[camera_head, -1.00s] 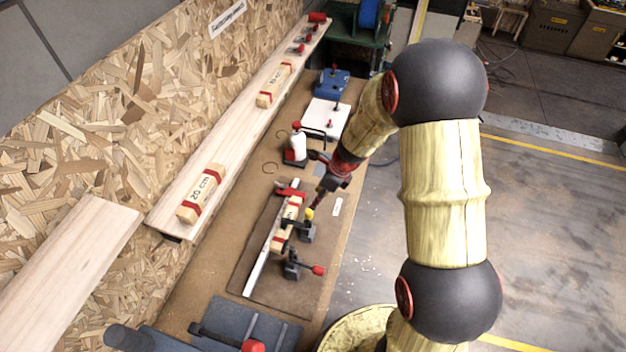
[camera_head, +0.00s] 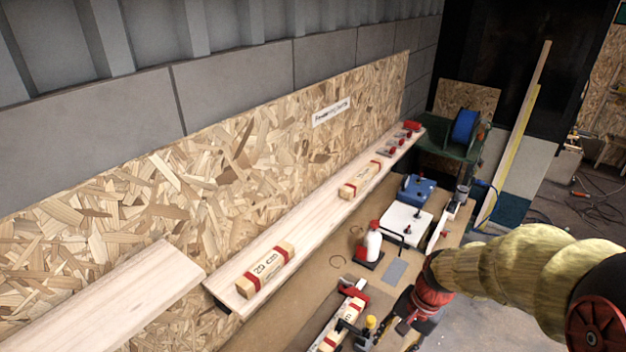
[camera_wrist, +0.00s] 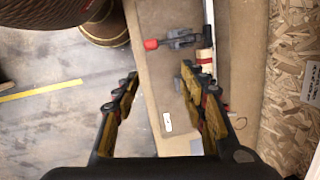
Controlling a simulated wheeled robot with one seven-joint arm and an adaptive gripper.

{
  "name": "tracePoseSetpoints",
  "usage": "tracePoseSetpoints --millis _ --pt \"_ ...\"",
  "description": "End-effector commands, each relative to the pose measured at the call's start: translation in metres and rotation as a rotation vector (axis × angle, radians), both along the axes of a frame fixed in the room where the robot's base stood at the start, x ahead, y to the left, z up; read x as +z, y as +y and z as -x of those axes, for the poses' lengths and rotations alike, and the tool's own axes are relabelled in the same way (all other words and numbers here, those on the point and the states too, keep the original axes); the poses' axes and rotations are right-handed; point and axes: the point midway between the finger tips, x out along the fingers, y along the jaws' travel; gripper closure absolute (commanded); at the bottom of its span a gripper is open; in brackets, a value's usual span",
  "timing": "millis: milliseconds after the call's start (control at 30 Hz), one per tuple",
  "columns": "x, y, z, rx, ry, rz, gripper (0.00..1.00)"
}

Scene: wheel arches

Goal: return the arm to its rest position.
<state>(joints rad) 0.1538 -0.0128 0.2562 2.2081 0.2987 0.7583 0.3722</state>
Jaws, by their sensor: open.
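My arm, yellow with black joints, reaches in from the lower right of the head view. Its red wrist leads to my gripper (camera_head: 405,325), small and partly cut off near the front edge of the workbench. In the wrist view my gripper (camera_wrist: 158,82) is open, its two fingers wide apart with nothing between them. The bench edge and the pale floor lie beyond the fingers. A red-banded wooden block (camera_head: 328,338) lies beside my gripper on the bench, apart from it as far as I can see.
A toggle clamp with a red handle (camera_wrist: 178,40) sits on the bench beyond the fingers. A white bottle (camera_head: 373,243), a white plate (camera_head: 405,222) and a blue box (camera_head: 418,188) stand further back. A shelf board (camera_head: 228,283) carries a 20 cm block (camera_head: 266,268). Open floor lies right.

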Motion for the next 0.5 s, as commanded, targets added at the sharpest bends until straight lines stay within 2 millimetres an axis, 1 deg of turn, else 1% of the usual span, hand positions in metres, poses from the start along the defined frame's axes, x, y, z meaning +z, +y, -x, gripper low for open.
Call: tracePoseSetpoints --millis 33,200,333,500 --pt "-0.006 0.000 0.010 0.099 -0.038 0.021 0.58" --pt "0.000 -0.003 0.045 0.398 -0.143 0.109 0.58" --pt "-0.002 -0.006 0.068 0.552 -0.217 0.181 0.58" --pt "-0.010 -0.008 0.092 0.652 -0.319 0.273 0.58"
